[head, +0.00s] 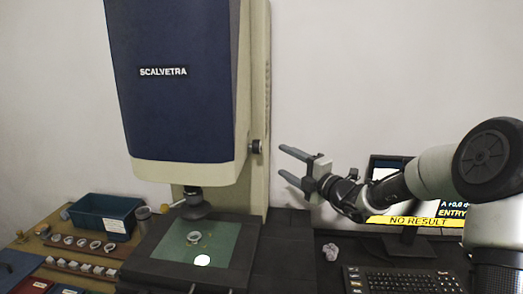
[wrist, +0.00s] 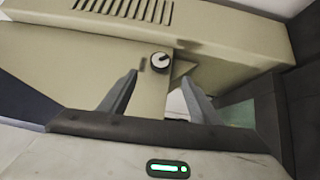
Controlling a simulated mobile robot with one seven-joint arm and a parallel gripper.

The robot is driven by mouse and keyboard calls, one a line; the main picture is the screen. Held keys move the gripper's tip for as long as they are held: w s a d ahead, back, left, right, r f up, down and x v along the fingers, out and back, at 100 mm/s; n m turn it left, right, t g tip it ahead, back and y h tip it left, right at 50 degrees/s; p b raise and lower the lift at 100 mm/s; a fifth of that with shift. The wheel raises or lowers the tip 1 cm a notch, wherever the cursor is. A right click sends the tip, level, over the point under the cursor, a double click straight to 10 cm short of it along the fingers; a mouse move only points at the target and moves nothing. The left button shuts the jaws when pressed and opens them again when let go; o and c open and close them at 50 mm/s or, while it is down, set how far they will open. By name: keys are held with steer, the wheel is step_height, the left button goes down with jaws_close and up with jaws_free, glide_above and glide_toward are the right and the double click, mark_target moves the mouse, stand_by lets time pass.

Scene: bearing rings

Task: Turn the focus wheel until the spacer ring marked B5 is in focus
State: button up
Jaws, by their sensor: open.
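The focus wheel (head: 255,146) is a small dark knob on the right side of the blue and cream SCALVETRA machine (head: 175,85). In the wrist view the wheel (wrist: 161,61) shows a pale face with a dark mark, just beyond and between the fingertips. My gripper (head: 281,162) is open and empty, to the right of the wheel and apart from it. Its two fingers also show in the wrist view (wrist: 160,77). A metal ring (head: 193,238) lies on the green stage (head: 168,246) under the lens (head: 194,208); I cannot read any marking on it.
The monitor (head: 405,222), partly behind my arm, reads "NO RESULT". A keyboard (head: 400,281) and a crumpled pale lump (head: 330,251) lie on the dark desk. At left are a teal bin (head: 105,214) and a wooden rack (head: 45,243) with several rings.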

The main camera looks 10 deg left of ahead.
mark_target(260, 148)
steer(key=p+x, duration=0.1)
steer(key=x, duration=1.1)
steer(key=shift+w+a, duration=0.15)
steer(key=c, duration=1.1)
